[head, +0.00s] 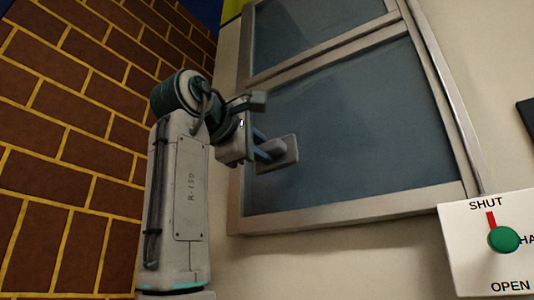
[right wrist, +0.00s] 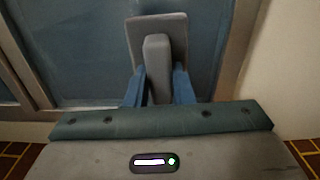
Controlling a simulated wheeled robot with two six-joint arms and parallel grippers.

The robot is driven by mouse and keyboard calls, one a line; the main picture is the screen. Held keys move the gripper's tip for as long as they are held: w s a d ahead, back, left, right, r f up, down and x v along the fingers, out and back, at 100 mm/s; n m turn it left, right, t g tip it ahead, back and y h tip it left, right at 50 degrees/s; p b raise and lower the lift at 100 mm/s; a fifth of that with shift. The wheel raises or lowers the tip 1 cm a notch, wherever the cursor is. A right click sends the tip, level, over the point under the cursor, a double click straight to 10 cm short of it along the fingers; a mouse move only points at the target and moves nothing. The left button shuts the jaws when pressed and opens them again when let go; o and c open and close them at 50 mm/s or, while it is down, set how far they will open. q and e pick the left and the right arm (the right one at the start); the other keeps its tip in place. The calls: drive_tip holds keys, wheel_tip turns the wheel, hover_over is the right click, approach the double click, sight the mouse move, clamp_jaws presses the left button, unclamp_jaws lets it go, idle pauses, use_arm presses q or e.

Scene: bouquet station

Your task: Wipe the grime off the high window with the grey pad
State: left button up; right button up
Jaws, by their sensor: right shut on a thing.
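The high window (head: 345,130) has a light frame and dull blue-grey panes, split by a slanting bar. A faint darker haze shows on the lower pane; I cannot tell how much of it is grime. My right gripper (head: 268,150) is at the left side of the lower pane, shut on the grey pad (head: 283,154). In the right wrist view the blue fingers (right wrist: 158,88) hold the pad's block handle (right wrist: 157,60), with the flat pad plate (right wrist: 172,24) beyond it. The pad is at or very near the glass; contact cannot be told. My left gripper is not in view.
A brick wall (head: 60,120) stands at the left. A white panel (head: 470,245) at the lower right has a green knob (head: 503,239) and the words SHUT and OPEN. A dark object (head: 526,120) is cut off at the right edge. The lower pane right of the pad is clear.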

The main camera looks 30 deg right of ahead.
drive_tip(key=shift+d, duration=0.1)
drive_tip(key=shift+v, duration=1.65)
drive_tip(key=shift+w+d+f, duration=0.15)
drive_tip(key=shift+w+d, duration=0.05)
